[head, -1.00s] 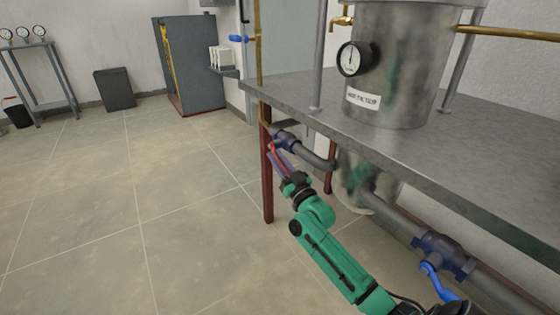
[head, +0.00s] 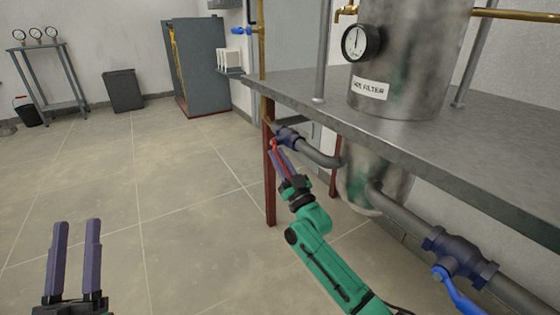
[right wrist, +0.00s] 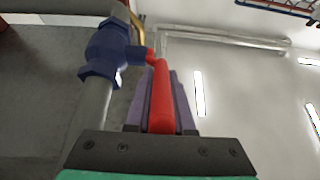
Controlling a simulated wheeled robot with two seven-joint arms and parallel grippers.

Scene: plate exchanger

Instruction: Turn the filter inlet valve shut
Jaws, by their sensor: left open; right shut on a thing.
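A dark blue valve (head: 287,137) with a red lever handle (head: 273,147) sits on the grey pipe below the table's left end. My right gripper (head: 279,158) is shut on the red handle. In the right wrist view the handle (right wrist: 167,100) lies between the purple fingers and runs roughly alongside the pipe; the valve body (right wrist: 107,50) is beside it. A second valve (head: 460,254) with a blue lever (head: 458,292) sits further right on the pipe. My left gripper (head: 75,255) is open and empty above the floor. The pictures do not name which valve is the inlet.
The steel filter vessel (head: 410,60), with a gauge (head: 360,43) and a label, stands through the grey table (head: 480,140). A red-brown table leg (head: 270,185) is close to my right gripper. The floor at left is open. A gauge stand (head: 50,75) and grey bin (head: 123,90) are far off.

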